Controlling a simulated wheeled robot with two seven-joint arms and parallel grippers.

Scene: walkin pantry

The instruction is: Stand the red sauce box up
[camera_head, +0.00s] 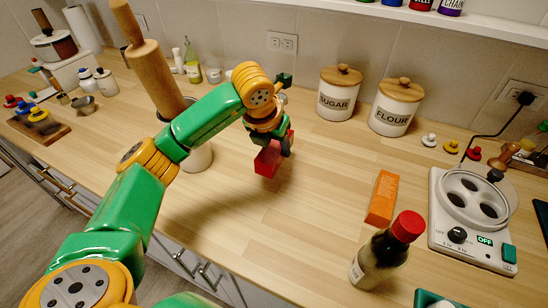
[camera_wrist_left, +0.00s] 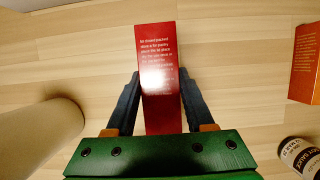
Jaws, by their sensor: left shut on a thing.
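The red sauce box (camera_head: 268,160) is below my left gripper (camera_head: 272,138) in the head view, over the middle of the wooden counter. In the left wrist view the red box (camera_wrist_left: 160,70) shows a face with white print and extends out beyond the fingertips. My left gripper (camera_wrist_left: 160,100) is shut on it, with one dark finger on each side. The gripper hides part of the box in the head view. I cannot tell whether the box touches the counter.
Sugar (camera_head: 338,95) and flour (camera_head: 396,106) canisters stand at the back. A rolling pin (camera_head: 155,75) in a pale holder is left. Counter around the box is clear.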

